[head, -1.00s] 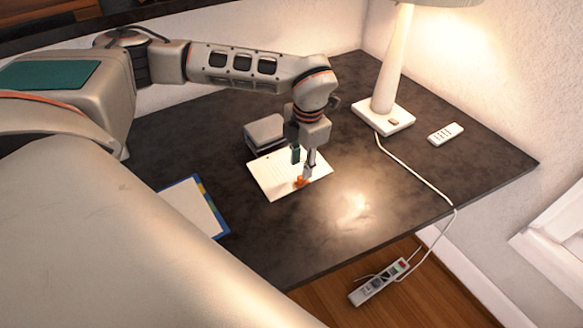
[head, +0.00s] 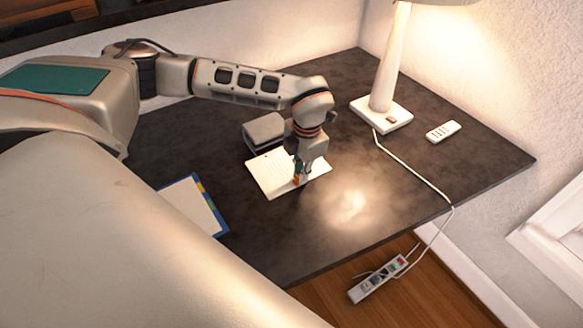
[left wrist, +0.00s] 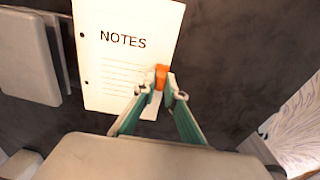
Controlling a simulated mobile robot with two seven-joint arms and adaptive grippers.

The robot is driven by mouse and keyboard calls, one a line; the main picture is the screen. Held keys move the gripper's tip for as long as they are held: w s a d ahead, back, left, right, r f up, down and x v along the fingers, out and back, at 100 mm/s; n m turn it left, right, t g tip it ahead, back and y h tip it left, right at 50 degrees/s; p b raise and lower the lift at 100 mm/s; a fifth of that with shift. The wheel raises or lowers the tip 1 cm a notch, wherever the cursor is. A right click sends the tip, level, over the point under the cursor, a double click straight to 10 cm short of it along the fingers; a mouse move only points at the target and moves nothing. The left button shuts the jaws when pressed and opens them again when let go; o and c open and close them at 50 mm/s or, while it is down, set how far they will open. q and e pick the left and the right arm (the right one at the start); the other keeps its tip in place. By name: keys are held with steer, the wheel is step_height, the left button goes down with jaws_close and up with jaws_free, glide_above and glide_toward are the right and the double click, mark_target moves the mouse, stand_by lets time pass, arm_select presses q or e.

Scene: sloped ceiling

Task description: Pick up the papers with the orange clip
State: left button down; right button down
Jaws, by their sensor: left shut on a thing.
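The papers (head: 268,174) lie on the dark desk in the head view, a white stack with lines of print. In the left wrist view the papers (left wrist: 120,50) show the word NOTES and punched holes on one side. The orange clip (left wrist: 160,76) sits on the edge of the papers. My left gripper (left wrist: 165,88) is shut on the orange clip, with a fingertip on each side of it. In the head view my left gripper (head: 300,178) points down at the papers' near right edge and mostly hides the clip. My right gripper is not in view.
A grey box-like object (head: 264,130) lies just behind the papers. A lamp (head: 383,112) with a trailing cord and a white remote (head: 443,132) stand to the right. A blue-edged pad (head: 193,205) lies at left. A power strip (head: 377,279) is on the floor.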

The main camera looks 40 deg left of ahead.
arm_select(q)
step_height(320, 180, up, 14)
steer(key=p, duration=0.3)
stand_by(0.6)
